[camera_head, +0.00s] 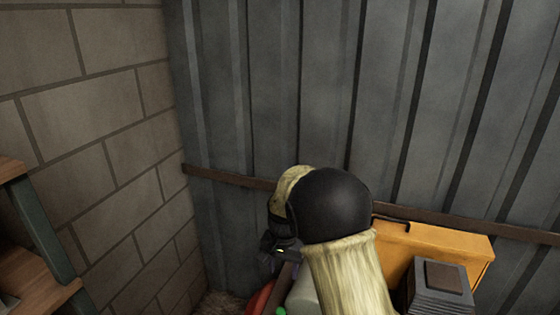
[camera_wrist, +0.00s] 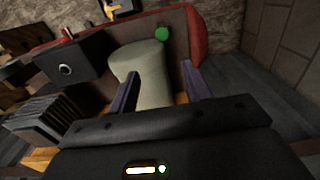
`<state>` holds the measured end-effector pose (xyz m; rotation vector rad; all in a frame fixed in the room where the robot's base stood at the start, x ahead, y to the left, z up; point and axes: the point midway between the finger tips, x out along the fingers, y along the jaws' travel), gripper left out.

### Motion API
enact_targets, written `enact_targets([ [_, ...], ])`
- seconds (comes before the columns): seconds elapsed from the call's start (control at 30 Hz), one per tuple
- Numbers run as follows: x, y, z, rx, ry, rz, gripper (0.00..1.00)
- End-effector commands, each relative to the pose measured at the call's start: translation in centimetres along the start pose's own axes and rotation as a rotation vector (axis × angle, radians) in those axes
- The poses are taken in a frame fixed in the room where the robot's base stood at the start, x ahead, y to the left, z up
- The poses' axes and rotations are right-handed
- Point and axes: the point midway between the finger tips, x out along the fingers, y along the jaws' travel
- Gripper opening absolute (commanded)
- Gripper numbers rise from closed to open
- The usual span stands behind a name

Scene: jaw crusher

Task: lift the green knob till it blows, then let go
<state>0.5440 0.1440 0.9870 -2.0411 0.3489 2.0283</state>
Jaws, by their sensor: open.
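The green knob (camera_wrist: 162,33) is a small round ball in the wrist view, beyond my fingertips and close to the top of a pale rounded cylinder (camera_wrist: 136,62). My gripper (camera_wrist: 160,70) is open, its two purple-grey fingers apart with nothing held between them. The knob lies ahead of the gap, apart from the fingers in the picture. In the head view only a bit of the green knob (camera_head: 281,311) shows at the bottom edge, beside the pale cylinder (camera_head: 303,292). My arm hides much of the machine there.
A dark box with a round fitting (camera_wrist: 68,70) and a ribbed grey block (camera_wrist: 38,120) are at the left. In the head view, an orange housing (camera_head: 440,243) is right of my arm, a wooden shelf (camera_head: 35,268) far left.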

Motion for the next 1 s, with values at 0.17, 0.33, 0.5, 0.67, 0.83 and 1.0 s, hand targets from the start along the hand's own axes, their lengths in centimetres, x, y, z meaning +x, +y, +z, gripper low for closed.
enact_targets([
  [0.17,-2.4,4.2,1.1,-0.038,0.028,-0.025,0.49],
  [0.33,-4.8,9.8,3.9,-0.116,0.078,-0.048,0.49],
  [0.5,-6.6,14.8,7.7,-0.208,0.14,-0.055,0.49],
  [0.67,-7.5,18.5,11.6,-0.291,0.196,-0.047,0.49],
  [0.83,-7.5,20.0,13.6,-0.339,0.223,-0.036,0.49],
  [1.0,-7.5,20.1,13.7,-0.343,0.224,-0.036,0.49],
])
